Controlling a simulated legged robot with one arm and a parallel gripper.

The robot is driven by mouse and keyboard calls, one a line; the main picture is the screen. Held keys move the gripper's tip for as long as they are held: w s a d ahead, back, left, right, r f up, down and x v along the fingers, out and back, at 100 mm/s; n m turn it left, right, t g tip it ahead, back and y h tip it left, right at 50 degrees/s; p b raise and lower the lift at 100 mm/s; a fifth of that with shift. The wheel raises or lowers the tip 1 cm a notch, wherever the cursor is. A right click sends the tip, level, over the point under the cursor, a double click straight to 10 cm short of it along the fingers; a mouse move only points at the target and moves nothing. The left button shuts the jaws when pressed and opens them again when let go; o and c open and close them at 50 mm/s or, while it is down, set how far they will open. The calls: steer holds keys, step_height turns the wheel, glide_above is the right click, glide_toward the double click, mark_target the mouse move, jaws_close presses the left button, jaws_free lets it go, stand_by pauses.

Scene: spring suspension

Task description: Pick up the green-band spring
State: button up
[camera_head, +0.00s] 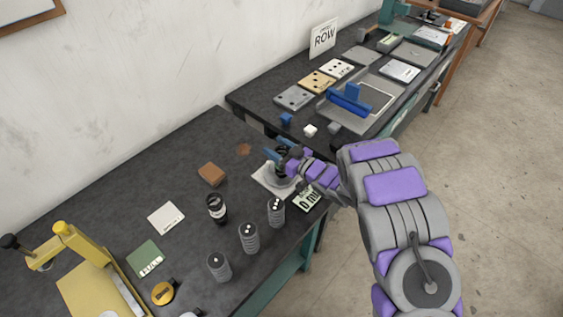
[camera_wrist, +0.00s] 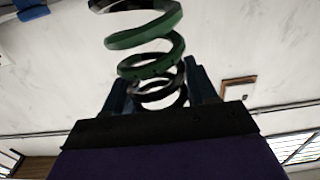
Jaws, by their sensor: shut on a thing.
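The green-band spring (camera_wrist: 150,62) is a dark coil with green-painted turns. In the wrist view it stands up between the two blue fingers of my gripper (camera_wrist: 158,90), which are shut on it. In the head view my gripper (camera_head: 278,157) is over the far right part of the near dark bench, above a grey round base on a pale square plate (camera_head: 262,178). The spring is mostly hidden there by my fingers and wrist. I cannot tell whether it touches the round base.
Several grey cylinders (camera_head: 249,238) with dotted tops stand on the near bench (camera_head: 120,200), left of my arm. A dark canister (camera_head: 217,208), a brown block (camera_head: 211,174) and a yellow press (camera_head: 85,265) are further left. A second bench with a blue-handled tool (camera_head: 350,100) lies beyond.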

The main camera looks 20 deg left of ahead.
jaws_close()
stand_by(0.3)
